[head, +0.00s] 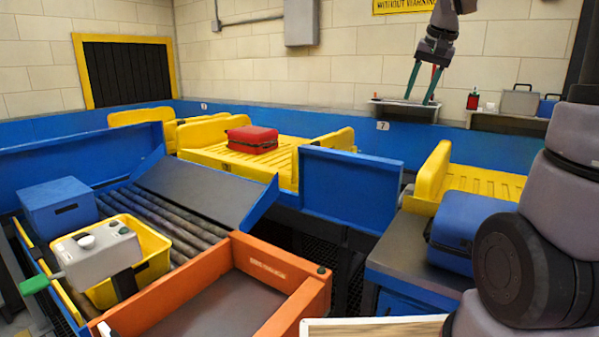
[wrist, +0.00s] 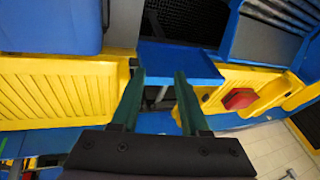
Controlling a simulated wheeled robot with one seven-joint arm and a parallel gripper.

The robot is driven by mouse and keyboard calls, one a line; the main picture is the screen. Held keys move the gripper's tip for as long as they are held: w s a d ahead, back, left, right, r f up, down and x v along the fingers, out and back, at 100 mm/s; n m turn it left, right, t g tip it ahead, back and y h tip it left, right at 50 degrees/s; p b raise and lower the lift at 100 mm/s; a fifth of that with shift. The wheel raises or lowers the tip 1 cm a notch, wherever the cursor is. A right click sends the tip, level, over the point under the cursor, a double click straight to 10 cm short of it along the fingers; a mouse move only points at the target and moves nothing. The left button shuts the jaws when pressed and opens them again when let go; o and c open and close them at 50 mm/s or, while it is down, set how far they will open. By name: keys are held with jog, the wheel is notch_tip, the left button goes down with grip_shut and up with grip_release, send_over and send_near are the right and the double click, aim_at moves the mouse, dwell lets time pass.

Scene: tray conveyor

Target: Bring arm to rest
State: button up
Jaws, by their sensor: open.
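My gripper (head: 423,84) hangs at the top right of the head view, with its two dark green fingers spread apart and nothing between them. It appears in front of the back wall, above the blue conveyor edge. In the wrist view my gripper (wrist: 160,104) is also open and empty. Between and beyond its fingers lies a blue panel (wrist: 180,62). My arm comes in from the right side of the head view; part of it is out of frame.
A red case (head: 252,139) lies on a yellow slatted tray (head: 205,152). A blue case (head: 468,232) stands at the right near my arm. An orange-walled chute (head: 270,268), a yellow bin (head: 152,270) and a blue box (head: 58,206) are at front left. Small shelves (head: 402,110) line the back wall.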

jog(key=s+a+f+t, duration=0.1)
jog(key=s+a, duration=0.1)
jog(key=s, duration=0.9)
jog(key=s+a+n+t, duration=0.1)
jog(key=s+a, duration=0.2)
jog(key=s, duration=0.7)
jog(key=shift+s+f+t+y, duration=0.3)
jog(key=shift+s+f+y, duration=0.05)
jog(key=shift+s+y, duration=0.05)
